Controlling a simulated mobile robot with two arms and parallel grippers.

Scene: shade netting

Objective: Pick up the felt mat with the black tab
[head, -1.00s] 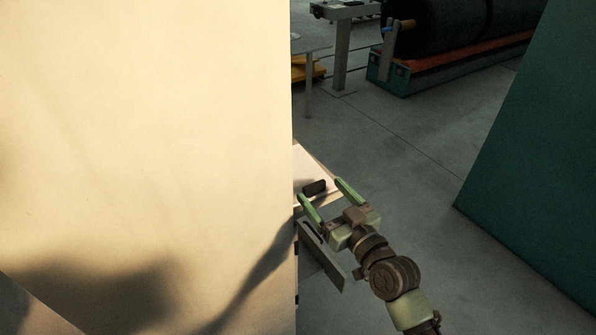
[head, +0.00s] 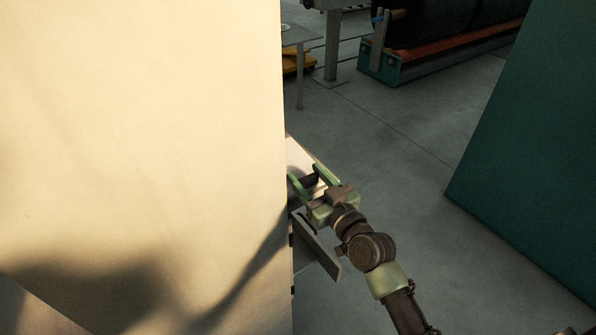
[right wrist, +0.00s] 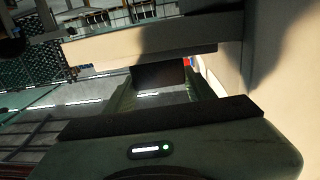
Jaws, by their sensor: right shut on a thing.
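The black tab (head: 309,181) sits between the green fingers of my right gripper (head: 305,174), at the edge of a pale flat surface. In the right wrist view the tab shows as a dark block (right wrist: 158,76) between the fingers. My right gripper is shut on it. The pale surface (head: 300,157) past the tab may be the felt mat or what it lies on; I cannot tell which. Most of it is hidden behind a large cream panel. My left gripper is not in view.
The tall cream panel (head: 140,140) fills the left half, close beside my right gripper. A grey tilted plate (head: 318,245) is below the gripper. A dark green panel (head: 530,160) stands at right. Open grey floor (head: 400,150) lies between. A large dark roll (head: 450,20) is behind.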

